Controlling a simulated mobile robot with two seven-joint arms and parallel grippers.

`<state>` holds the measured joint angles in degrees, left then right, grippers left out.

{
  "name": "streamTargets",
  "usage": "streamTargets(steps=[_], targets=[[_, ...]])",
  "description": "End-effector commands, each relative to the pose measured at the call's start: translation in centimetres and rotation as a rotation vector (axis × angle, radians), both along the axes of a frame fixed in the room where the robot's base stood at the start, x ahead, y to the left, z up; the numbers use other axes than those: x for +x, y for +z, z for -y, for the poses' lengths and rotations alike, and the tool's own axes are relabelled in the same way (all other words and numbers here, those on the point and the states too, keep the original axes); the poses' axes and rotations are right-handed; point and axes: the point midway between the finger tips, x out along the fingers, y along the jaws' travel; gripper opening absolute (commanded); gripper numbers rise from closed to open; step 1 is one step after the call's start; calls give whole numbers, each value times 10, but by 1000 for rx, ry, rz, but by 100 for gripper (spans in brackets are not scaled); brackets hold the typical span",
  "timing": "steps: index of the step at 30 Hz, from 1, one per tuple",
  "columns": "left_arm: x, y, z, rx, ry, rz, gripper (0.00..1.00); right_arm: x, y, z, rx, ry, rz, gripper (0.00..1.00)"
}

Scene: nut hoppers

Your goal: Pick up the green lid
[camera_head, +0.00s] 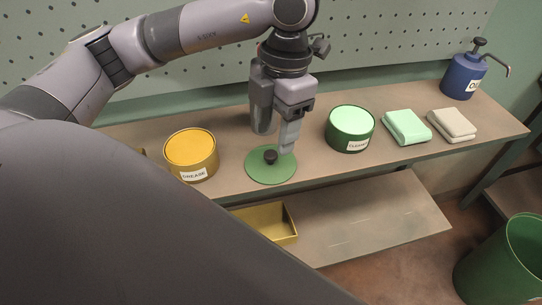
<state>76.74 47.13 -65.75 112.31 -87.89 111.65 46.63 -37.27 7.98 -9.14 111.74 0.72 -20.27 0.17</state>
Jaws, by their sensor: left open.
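The green lid (267,171) is a flat green disc with a dark round knob (270,156) at its middle. It lies on the brown workbench shelf (228,183) between a yellow tin and a green tin. My left gripper (283,145) points down from above, with its fingers just over or beside the knob. It is open. I cannot tell from this angle whether a finger touches the knob. My right gripper is not in view.
A yellow grease tin (191,153) stands left, a green cleaner tin (349,129) right. Further right are a green cloth (406,127), a beige cloth (451,125) and a blue pump bottle (462,77). A yellow bin (271,222) sits below; a green bucket (500,265) stands lower right.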

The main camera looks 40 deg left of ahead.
Motion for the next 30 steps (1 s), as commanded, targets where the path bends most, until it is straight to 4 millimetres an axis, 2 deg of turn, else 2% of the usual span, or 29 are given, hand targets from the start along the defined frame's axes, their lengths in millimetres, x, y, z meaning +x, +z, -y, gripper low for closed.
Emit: streamTargets(steps=[7,16,17,21,22,30], targets=[[-6,-35,-3,0,0,-3,55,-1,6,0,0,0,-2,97],[-6,-42,-3,-2,-2,-1,55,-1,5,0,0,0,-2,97],[-6,-42,-3,-2,-2,-1,52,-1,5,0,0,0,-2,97],[-6,-42,-3,-2,-2,-1,6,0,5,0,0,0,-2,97],[-6,-42,-3,-2,-2,-1,0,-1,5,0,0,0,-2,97],[-6,-41,-3,-2,-1,0,0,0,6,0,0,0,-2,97]])
